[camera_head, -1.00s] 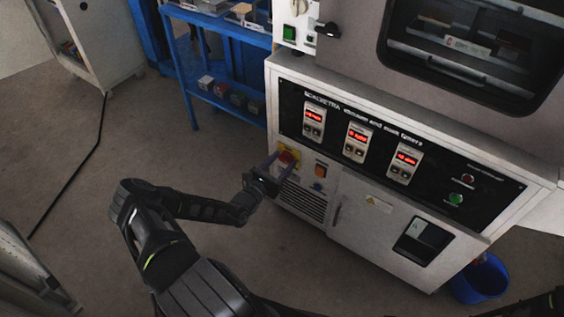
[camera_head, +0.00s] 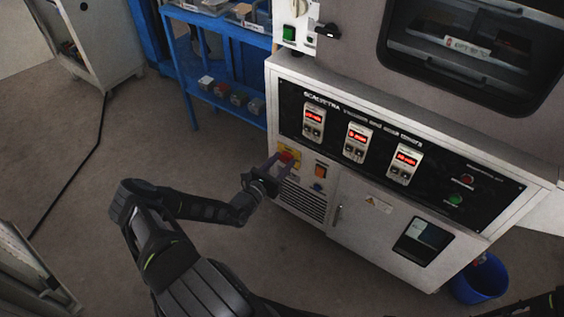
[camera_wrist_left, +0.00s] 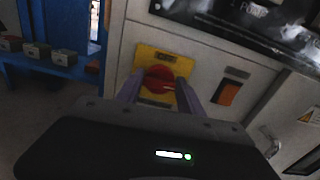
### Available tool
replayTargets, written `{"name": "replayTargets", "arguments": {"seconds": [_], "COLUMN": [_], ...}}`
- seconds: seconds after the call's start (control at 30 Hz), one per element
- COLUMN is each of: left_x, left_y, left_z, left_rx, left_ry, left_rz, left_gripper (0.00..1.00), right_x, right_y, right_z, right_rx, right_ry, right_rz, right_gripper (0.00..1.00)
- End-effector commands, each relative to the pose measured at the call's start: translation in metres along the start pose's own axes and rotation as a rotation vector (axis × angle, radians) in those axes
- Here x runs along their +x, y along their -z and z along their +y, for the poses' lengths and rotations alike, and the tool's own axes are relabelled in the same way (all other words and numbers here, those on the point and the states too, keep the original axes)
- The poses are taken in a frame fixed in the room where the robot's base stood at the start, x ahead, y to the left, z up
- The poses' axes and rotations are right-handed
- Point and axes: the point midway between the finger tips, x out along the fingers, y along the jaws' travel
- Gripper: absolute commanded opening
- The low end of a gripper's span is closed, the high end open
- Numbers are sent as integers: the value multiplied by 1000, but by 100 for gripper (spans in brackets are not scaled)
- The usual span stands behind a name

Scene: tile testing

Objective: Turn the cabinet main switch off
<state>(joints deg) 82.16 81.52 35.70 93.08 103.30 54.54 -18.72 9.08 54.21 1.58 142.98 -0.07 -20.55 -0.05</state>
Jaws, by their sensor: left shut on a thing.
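The cabinet main switch is a red rotary knob (camera_wrist_left: 158,80) on a yellow plate (camera_wrist_left: 168,58), on the front of the light grey cabinet (camera_head: 345,192). In the head view the switch (camera_head: 287,156) is partly covered by my left gripper (camera_head: 279,162). In the left wrist view the two fingers of my left gripper (camera_wrist_left: 159,90) lie on either side of the red knob and are shut on it. My right gripper is not in view.
An orange switch (camera_head: 320,171) sits right of the main switch, above a vent grille (camera_head: 303,200). Several red displays (camera_head: 357,135) line the black panel. A blue shelf (camera_head: 224,103) stands left of the cabinet, and a blue bucket (camera_head: 480,284) at its right. The floor in front is clear.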

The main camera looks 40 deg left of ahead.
Motion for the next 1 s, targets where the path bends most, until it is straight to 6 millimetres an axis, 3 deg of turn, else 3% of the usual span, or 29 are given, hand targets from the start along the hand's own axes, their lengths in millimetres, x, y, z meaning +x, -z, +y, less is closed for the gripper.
{"name": "replayTargets", "arguments": {"seconds": [0.37, 1.0], "left_x": [0, 0], "left_y": [-1, 2], "left_z": [1, 4], "left_rx": [-238, -841], "left_ry": [1, 0], "left_rz": [0, 0], "left_gripper": [4, 4], "right_x": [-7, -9], "right_y": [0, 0], "right_z": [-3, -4], "right_rx": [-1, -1], "right_ry": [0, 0], "right_rz": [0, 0], "right_gripper": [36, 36]}}
